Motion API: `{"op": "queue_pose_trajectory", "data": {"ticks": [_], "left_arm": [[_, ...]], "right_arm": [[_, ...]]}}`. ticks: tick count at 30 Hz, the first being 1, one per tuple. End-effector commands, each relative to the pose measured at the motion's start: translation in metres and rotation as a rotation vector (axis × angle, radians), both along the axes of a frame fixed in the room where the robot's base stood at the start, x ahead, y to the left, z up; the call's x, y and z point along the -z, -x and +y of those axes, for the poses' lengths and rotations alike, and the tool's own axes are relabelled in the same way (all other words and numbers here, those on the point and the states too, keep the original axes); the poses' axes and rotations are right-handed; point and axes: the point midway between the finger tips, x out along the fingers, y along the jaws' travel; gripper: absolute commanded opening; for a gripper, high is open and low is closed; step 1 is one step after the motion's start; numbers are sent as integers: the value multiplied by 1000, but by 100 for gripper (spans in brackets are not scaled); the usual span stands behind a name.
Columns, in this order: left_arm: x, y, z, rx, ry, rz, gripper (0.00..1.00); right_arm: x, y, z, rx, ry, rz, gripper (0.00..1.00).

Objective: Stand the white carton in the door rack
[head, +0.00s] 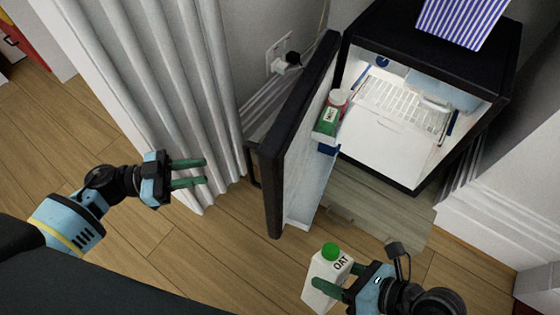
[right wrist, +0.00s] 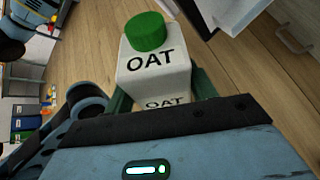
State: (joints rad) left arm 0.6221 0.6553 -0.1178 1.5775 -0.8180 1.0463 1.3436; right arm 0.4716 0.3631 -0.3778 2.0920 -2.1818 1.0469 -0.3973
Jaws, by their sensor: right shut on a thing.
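The white carton (head: 319,275) has a green cap and "OAT" lettering. It is at the bottom of the head view, in front of the open fridge. My right gripper (head: 337,276) is shut on it. The right wrist view shows the carton (right wrist: 150,72) between the green fingers, cap away from the palm. The carton is apart from the door, nearer the camera. My left gripper (head: 206,172) is open and empty, left of the door.
The open fridge (head: 390,150) has a wire shelf and a pale lower surface inside. A blue-striped box (head: 462,20) stands on top. A grey curtain (head: 160,90) hangs left of the door. Wooden floor (head: 235,245) lies clear between my grippers.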

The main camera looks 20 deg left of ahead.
Motion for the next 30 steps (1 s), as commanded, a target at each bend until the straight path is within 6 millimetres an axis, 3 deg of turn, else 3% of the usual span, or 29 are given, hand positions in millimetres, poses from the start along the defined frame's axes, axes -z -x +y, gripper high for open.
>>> {"op": "queue_pose_trajectory", "data": {"ticks": [8, 21, 30], "left_arm": [[-1, -6, -13, 0, 2, -2, 30], [0, -37, -80, -1, 3, -3, 30], [-1, -50, -106, -2, 3, -1, 30]], "right_arm": [[1, 0, 0, 1, -2, 0, 17], [19, 1, 0, 1, -2, 14, 17], [26, 2, 0, 1, -3, 18, 17]]}}
